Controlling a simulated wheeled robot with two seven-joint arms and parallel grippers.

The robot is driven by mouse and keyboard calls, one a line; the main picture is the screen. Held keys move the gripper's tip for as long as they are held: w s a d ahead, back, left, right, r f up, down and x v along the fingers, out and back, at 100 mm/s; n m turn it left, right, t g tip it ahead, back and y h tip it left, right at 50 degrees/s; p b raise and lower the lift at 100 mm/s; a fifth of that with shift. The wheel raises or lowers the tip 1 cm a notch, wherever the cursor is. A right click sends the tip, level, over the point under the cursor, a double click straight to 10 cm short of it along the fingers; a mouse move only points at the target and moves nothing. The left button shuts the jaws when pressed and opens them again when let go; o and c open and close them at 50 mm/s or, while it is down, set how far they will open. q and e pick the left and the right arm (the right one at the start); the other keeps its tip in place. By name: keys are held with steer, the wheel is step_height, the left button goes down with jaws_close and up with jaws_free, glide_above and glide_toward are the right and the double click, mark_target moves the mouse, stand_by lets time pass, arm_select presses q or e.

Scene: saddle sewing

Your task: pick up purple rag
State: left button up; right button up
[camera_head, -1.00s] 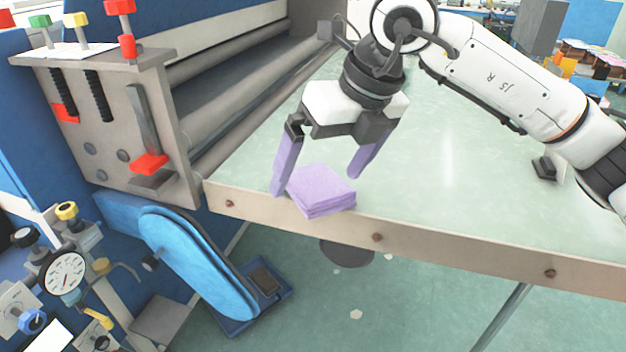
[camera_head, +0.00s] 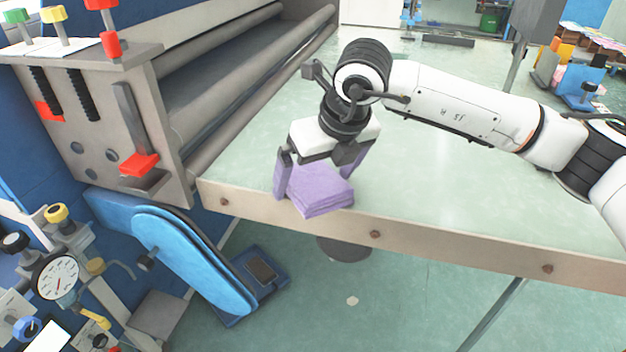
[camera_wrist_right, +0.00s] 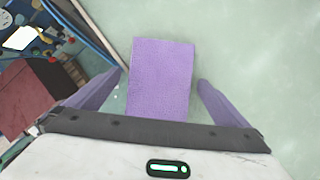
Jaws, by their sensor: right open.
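The purple rag (camera_head: 322,190) is a folded, layered stack lying at the front edge of the pale green table, near its left corner. My right gripper (camera_head: 314,184) is open and low over the rag, with one purple finger at its left side and the other behind its right side. In the right wrist view the rag (camera_wrist_right: 160,78) lies between the two spread fingers (camera_wrist_right: 162,90), with a gap to the right finger and a smaller one on the left. The lower end of the rag is hidden by the gripper body. My left gripper is not in view.
The table (camera_head: 450,195) is clear to the right of the rag. A grey roller machine (camera_head: 165,130) with red, yellow and green knobs stands to the left. A blue padded part (camera_head: 190,260) and a dial gauge (camera_head: 57,277) are below it.

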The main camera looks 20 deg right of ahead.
mark_target(316, 180)
steer(key=c, duration=1.2)
step_height(316, 180, up, 10)
steer(key=shift+b, duration=0.55)
steer(key=shift+o, duration=0.9)
